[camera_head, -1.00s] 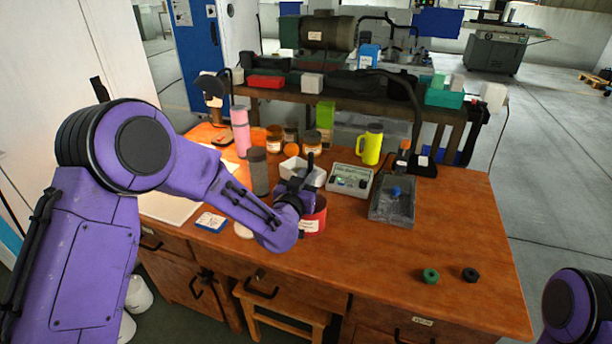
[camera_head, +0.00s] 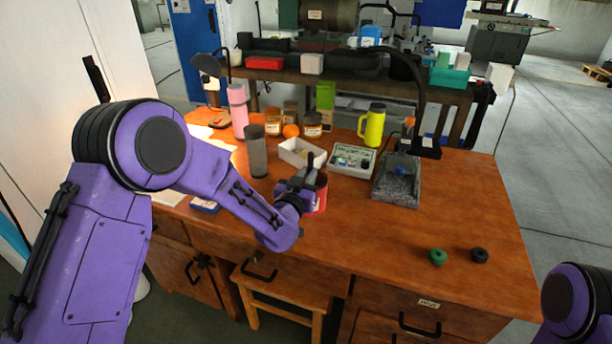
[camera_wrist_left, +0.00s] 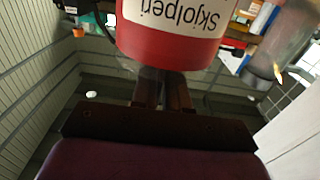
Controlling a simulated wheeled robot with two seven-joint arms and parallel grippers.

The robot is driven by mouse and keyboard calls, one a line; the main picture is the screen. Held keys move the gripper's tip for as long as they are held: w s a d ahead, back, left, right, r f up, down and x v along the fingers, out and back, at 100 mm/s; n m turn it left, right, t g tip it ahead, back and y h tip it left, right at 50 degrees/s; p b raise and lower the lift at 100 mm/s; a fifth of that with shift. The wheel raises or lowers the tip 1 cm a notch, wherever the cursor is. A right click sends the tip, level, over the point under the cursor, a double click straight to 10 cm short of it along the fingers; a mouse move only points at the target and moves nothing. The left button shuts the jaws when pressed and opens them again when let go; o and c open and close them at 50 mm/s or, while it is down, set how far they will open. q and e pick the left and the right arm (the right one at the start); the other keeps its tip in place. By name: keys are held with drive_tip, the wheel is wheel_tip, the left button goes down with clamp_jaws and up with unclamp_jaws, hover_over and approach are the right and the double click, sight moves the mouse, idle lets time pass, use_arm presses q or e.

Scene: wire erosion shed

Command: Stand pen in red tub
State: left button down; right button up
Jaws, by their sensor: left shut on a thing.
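The red tub (camera_head: 321,194) stands on the wooden desk, partly hidden behind my left gripper. In the left wrist view the red tub (camera_wrist_left: 170,45) fills the top middle, its white label upside down. My left gripper (camera_head: 303,186) is shut, right at the tub's near left side in the head view. A dark, thin upright piece, seemingly the pen (camera_head: 310,161), sticks up from the gripper. In the wrist view the fingers (camera_wrist_left: 163,88) reach to the tub's edge. The pen's lower end is hidden, so I cannot tell whether it is inside the tub. My right gripper is out of view.
A dark grey cylinder (camera_head: 257,152) is at the left. A green ring (camera_head: 438,256) and a black ring (camera_head: 479,256) lie on the clear right side.

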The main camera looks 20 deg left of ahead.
use_arm(q)
drive_tip(key=c, duration=1.1)
unclamp_jaws()
drive_tip(key=shift+o, duration=0.2)
drive_tip(key=s+b, duration=0.1)
drive_tip(key=s, duration=0.9)
drive_tip(key=shift+s+a+b, duration=0.2)
drive_tip(key=shift+s+b, duration=0.05)
drive_tip(key=shift+b, duration=0.05)
